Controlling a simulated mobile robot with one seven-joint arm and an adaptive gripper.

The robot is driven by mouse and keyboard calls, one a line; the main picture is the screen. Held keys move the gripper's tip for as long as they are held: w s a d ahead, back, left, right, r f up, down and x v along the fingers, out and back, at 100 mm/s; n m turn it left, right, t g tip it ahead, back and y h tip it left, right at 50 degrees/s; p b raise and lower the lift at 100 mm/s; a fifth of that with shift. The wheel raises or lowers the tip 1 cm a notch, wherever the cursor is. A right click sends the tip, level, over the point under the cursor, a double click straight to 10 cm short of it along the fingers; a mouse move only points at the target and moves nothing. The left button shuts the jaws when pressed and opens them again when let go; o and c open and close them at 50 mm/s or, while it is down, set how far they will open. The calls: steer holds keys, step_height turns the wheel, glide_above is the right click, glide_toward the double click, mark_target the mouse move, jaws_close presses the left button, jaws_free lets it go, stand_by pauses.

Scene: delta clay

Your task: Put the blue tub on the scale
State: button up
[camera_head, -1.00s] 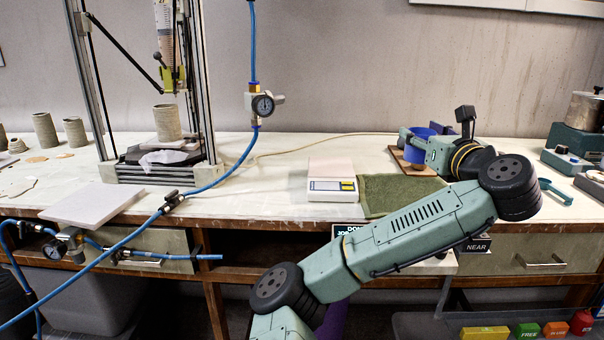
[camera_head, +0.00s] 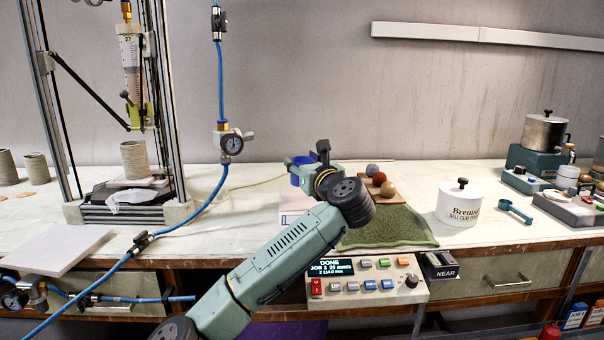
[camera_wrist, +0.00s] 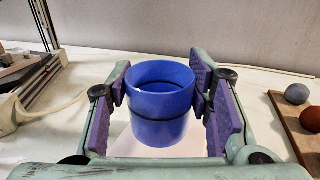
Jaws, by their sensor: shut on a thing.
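The blue tub (camera_wrist: 160,112) is upright between the purple pads of my gripper (camera_wrist: 162,92), which is shut on it. In the head view a small part of the tub (camera_head: 295,180) shows beside my gripper (camera_head: 300,168). The scale (camera_head: 290,203) is white with a pale pinkish plate and is partly hidden behind my arm. In the wrist view the scale's plate (camera_wrist: 127,147) lies beneath the tub. I cannot tell whether the tub's base touches the plate.
A wooden board (camera_head: 369,187) with several clay balls lies right of the scale, behind a green towel (camera_head: 385,228). A white lidded pot (camera_head: 460,204) stands farther right. A clay printer frame (camera_head: 130,210) and a blue hose (camera_head: 205,190) are at the left.

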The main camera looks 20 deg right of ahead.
steer(key=shift+w+f+p, duration=0.1)
steer(key=shift+f+p, duration=0.25)
steer(key=shift+f, duration=1.45)
steer(key=shift+f, duration=0.1)
steer(key=shift+f, duration=0.2)
steer(key=o, duration=0.9)
steer(key=shift+r, duration=0.1)
steer(key=shift+o, duration=0.2)
steer(key=shift+r, duration=0.25)
steer(key=s+b, duration=0.3)
steer(key=s, duration=0.9)
steer(key=shift+d, duration=0.15)
